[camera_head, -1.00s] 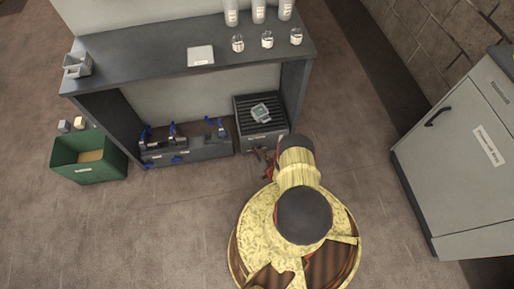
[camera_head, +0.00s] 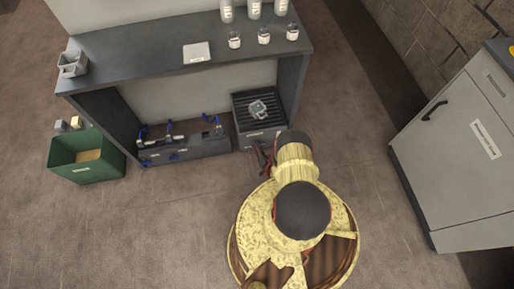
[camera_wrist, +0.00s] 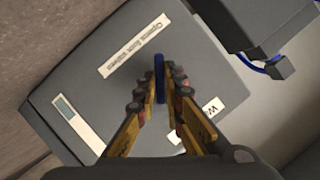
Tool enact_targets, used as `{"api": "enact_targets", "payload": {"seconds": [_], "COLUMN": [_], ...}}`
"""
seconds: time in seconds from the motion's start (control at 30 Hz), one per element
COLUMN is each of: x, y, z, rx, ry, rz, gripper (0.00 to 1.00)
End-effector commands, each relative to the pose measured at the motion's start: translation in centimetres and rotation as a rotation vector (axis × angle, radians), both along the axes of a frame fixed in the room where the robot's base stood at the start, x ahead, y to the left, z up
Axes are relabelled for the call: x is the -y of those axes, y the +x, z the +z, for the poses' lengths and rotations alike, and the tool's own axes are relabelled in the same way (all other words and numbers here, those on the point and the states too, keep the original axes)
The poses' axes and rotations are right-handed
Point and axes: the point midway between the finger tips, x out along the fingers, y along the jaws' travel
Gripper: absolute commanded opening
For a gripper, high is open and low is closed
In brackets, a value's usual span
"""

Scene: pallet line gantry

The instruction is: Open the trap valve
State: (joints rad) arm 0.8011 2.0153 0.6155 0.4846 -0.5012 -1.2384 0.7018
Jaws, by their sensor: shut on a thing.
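A grey valve box (camera_head: 190,149) with several blue handles (camera_head: 170,127) sits low under the dark bench. In the wrist view my gripper (camera_wrist: 160,80) is shut on a thin blue handle (camera_wrist: 159,64), seen nearly edge-on between the fingertips. Another label, starting with "W", is partly hidden by a finger. In the head view my gripper (camera_head: 262,158) is mostly hidden by my arm, beside the slatted box. Which valve the handle belongs to is unclear.
A slatted dark box (camera_head: 260,137) with a small device (camera_head: 258,108) stands under the bench's right end. A green bin (camera_head: 85,173) stands left on the floor. Jars and a white card (camera_head: 196,52) are on the bench (camera_head: 130,60). A cabinet (camera_head: 455,150) stands right.

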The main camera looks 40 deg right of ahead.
Motion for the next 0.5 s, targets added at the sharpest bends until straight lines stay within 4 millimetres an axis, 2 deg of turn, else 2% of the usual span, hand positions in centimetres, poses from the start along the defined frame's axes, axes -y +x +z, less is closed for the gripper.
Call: {"api": "enact_targets", "payload": {"seconds": [0.5], "x": [0.13], "y": [-0.08], "z": [-0.06], "rx": [0.070], "ry": [0.115], "rz": [-0.002], "gripper": [0.00]}}
